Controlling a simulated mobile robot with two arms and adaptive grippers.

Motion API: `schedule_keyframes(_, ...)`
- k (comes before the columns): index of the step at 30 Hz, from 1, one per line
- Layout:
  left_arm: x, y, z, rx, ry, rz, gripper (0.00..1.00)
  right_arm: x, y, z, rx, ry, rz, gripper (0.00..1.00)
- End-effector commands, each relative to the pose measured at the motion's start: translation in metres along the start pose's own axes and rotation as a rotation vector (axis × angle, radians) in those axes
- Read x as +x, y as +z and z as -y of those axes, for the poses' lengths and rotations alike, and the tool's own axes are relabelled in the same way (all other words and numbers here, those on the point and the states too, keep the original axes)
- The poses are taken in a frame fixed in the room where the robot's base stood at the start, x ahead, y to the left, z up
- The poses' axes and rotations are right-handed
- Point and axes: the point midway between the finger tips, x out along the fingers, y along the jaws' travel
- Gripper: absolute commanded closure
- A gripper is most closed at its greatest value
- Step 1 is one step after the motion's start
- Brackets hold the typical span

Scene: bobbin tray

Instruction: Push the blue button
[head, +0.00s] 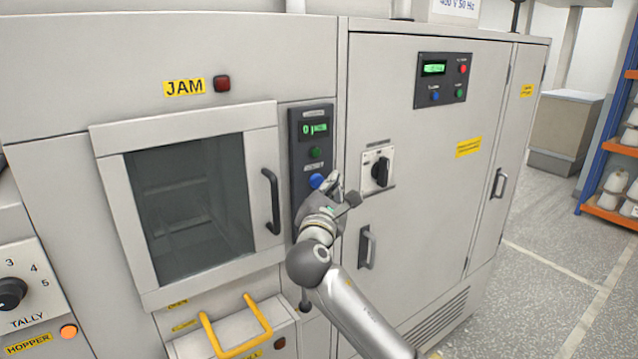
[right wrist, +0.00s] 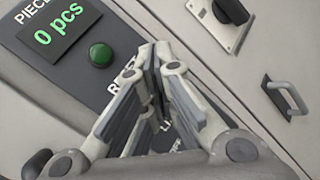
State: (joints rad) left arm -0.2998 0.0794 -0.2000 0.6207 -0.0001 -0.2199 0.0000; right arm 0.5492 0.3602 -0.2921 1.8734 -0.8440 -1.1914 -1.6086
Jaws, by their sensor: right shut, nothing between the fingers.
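A blue button (head: 316,181) sits low on the dark narrow panel (head: 296,150) beside the glass door in the head view. My right gripper (head: 336,180) is shut and empty. Its fingertips are close to the button, just to its right in the picture; I cannot tell whether they touch it. In the right wrist view the shut fingers (right wrist: 156,68) cover the panel below the green button (right wrist: 101,54), and the blue button is hidden there. Another, smaller blue button (head: 435,96) is on the upper right panel. My left gripper is not in view.
A green display (right wrist: 62,26) reads "0 pcs". Nearby are a black rotary switch (head: 380,171), a door handle (head: 271,201) and a cabinet handle (head: 366,247). A yellow handle (head: 237,330) sticks out below. Open floor lies right of the cabinet.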

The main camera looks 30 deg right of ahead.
Motion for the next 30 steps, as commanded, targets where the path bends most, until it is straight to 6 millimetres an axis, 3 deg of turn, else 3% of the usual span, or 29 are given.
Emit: schedule_keyframes(30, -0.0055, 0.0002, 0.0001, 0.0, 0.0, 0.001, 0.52, 0.0058, -0.0042, -0.0044, 0.0, 0.0, 0.0, 1.0)
